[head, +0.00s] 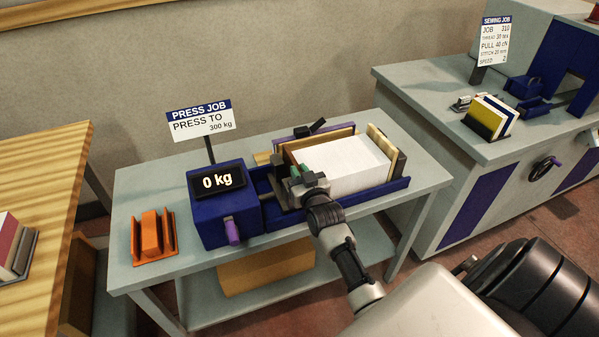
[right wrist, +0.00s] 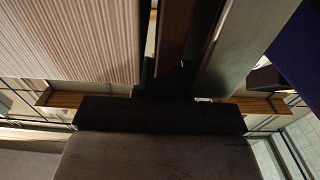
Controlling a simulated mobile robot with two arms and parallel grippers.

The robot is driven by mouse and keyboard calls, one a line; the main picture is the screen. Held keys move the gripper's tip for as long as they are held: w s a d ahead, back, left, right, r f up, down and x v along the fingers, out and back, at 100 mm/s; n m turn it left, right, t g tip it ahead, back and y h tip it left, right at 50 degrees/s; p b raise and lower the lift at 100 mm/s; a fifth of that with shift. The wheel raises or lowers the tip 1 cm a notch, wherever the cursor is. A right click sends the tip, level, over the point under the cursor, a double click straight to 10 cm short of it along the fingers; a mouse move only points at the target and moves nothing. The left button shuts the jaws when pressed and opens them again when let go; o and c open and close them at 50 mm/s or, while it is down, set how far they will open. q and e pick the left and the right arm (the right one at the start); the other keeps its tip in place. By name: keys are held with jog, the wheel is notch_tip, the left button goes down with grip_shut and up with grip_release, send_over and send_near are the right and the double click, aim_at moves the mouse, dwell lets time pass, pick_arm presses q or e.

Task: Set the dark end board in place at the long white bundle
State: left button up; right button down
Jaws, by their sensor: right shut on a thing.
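The long white bundle (head: 343,165) lies in the blue press on the table; its ridged side fills the upper left of the right wrist view (right wrist: 70,40). My right gripper (head: 303,177) is at the bundle's left end and is shut on the dark brown end board (right wrist: 174,45). The board stands upright between the bundle's end and a grey press plate (right wrist: 250,45). A narrow gap seems to show between board and bundle; whether they touch lower down is hidden. In the head view the gripper covers much of the board. My left gripper is not in view.
The press readout (head: 220,181) shows 0 kg, and the press job sign (head: 203,121) says 300 kg. A cream board (head: 379,141) stands at the bundle's right end. An orange holder (head: 153,236) sits at the table's left.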

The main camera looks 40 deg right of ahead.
jog(key=c, duration=1.1)
grip_release()
jog(key=shift+o, duration=0.2)
jog(key=b+v, duration=0.1)
jog(key=v, duration=1)
jog(key=shift+w+d, duration=0.1)
